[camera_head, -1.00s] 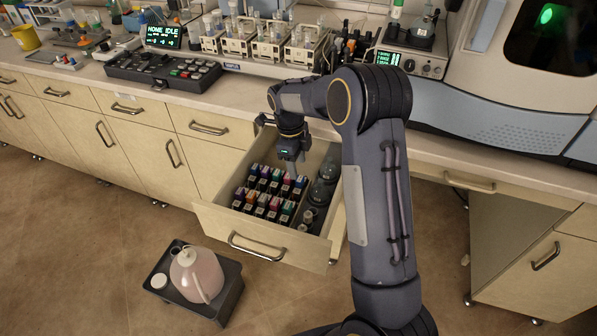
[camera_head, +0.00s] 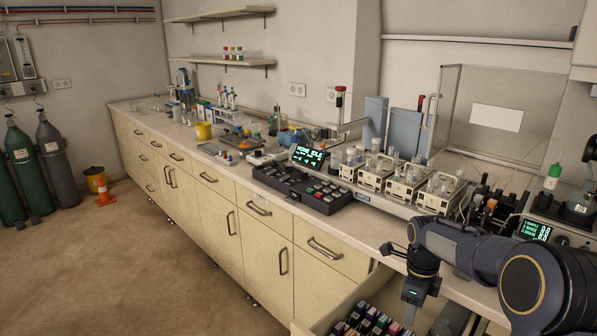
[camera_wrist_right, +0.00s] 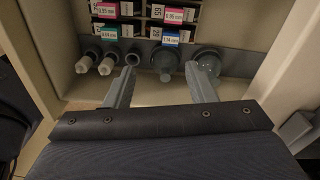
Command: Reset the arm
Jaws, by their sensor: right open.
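My right arm (camera_head: 470,255) comes in from the right, bent over the counter's front edge. Its gripper (camera_head: 408,318) points down over the open drawer (camera_head: 350,305), with its tips near the bottom edge of the head view. In the right wrist view the gripper (camera_wrist_right: 161,82) has its two grey fingers spread with nothing between them. My left gripper is not in view.
Labelled cartridges (camera_head: 365,322) fill part of the drawer. Above it the counter carries a black control panel (camera_head: 300,188), vial racks (camera_head: 385,175) and an instrument with a green readout (camera_head: 535,230). Gas cylinders (camera_head: 52,150) stand far left. The floor at left is mostly clear.

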